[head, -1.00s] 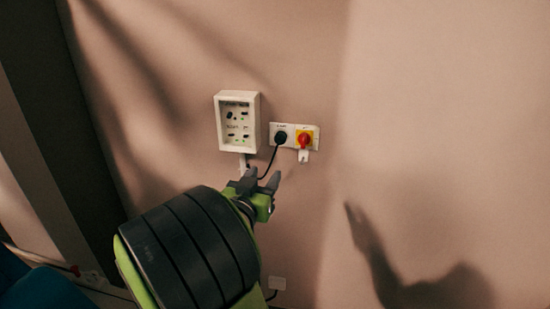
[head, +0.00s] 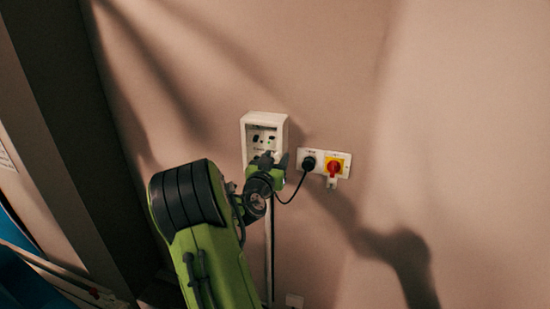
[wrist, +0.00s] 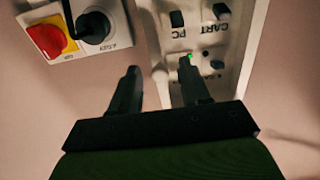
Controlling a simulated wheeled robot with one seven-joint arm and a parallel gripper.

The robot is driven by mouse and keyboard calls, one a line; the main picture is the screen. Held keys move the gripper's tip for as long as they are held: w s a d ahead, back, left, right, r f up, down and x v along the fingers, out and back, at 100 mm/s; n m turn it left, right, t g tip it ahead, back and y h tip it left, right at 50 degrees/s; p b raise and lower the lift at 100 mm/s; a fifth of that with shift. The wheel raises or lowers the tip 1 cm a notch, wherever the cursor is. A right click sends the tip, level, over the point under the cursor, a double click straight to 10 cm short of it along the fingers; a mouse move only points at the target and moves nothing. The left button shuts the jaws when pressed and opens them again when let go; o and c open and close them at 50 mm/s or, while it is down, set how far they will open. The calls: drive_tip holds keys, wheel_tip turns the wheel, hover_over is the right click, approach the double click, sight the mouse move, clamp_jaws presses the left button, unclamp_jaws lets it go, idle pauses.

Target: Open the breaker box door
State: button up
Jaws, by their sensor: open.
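The breaker box (head: 246,126) is a small white box on the wall, with dark switches and a green light on its front. My gripper (head: 275,158) is in front of its lower right part and hides some of it. In the wrist view the box's front panel (wrist: 216,48) shows close up, upside down, with the lettering "CART PC". My gripper (wrist: 160,75) is open and empty. One finger overlaps the panel and the other overlaps the wall beside the box's edge. I cannot tell whether either finger touches the box. No separate door can be made out.
Right of the box is a white plate with a black plug (head: 308,163) and a red knob on a yellow square (head: 337,166). They also show in the wrist view, as the plug (wrist: 93,27) and red knob (wrist: 47,40). A black cable hangs from the plug.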

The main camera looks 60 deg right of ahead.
clamp_jaws()
drive_tip(key=shift+w+a+f, duration=0.1)
